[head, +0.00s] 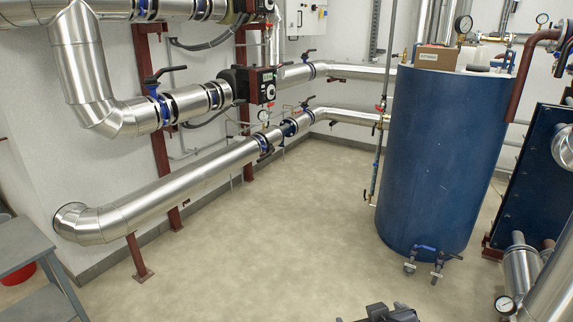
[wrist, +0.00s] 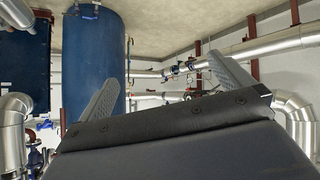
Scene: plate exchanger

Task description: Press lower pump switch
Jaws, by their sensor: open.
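The lower pump (head: 252,84) is a black and red unit on the middle silver pipe along the back wall, with a pale round dial on its front. Its switch is too small to make out. The upper pump (head: 262,6) is cut by the top edge of the head view. My gripper (head: 380,314) shows only partly at the bottom edge of the head view, far in front of the pumps. In the wrist view my gripper (wrist: 164,70) has its two grey fingers spread wide, with nothing between them. The wrist picture appears upside down.
A large blue tank (head: 435,160) stands to the right, with small valves at its base. A long silver pipe (head: 185,185) runs low in front of the wall. A grey table (head: 32,265) is at the left edge. The beige floor (head: 270,230) between is clear.

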